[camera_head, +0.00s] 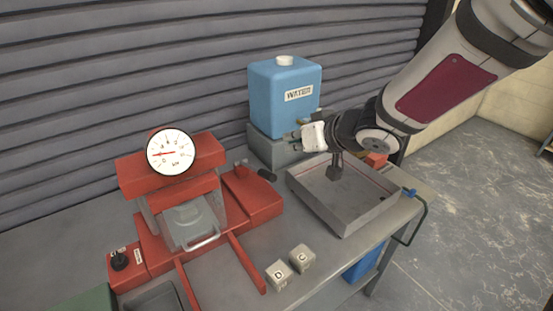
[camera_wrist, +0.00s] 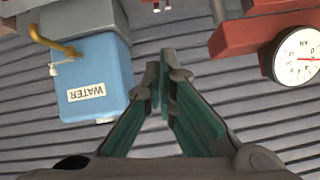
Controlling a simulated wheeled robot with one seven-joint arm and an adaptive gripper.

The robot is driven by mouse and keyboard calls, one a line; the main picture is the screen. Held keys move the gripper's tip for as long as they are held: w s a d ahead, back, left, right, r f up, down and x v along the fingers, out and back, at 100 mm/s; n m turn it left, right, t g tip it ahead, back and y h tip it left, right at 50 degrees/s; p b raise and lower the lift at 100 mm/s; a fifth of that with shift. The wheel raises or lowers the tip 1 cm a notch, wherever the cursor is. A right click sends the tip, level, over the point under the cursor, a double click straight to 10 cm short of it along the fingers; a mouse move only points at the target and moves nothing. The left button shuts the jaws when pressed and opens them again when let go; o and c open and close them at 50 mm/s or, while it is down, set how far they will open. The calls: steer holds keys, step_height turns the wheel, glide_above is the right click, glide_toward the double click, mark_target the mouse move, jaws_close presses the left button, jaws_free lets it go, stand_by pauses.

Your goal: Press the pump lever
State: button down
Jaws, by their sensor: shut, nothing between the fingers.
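The red pump box (camera_head: 252,196) stands on the bench just right of the red press. A short dark bar, which looks like the end of the pump lever (camera_head: 267,174), sticks out at its back right. I cannot clearly make out the lever in the wrist view.
The blue water tank (camera_head: 285,97) stands behind, on a grey block; it also shows in the wrist view (camera_wrist: 92,78). The grey tray (camera_head: 349,227) lies below my gripper. The press (camera_head: 170,180) carries a round gauge (camera_head: 171,152). Two marked cubes (camera_head: 290,268) sit in front.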

steer(key=shift+w+a+f+b, duration=0.65)
steer(key=shift+w+a+f, duration=0.2)
steer(key=shift+f, duration=0.7)
steer(key=shift+w+a+f+b, duration=0.6)
steer(key=shift+w+a+f, duration=0.2)
steer(key=shift+f, duration=0.8)
steer(key=shift+w+a+f+b, duration=0.7)
steer(key=shift+a+f, duration=0.2)
steer(key=shift+f, duration=0.65)
steer(key=shift+w, duration=0.1)
steer(key=shift+f, duration=0.1)
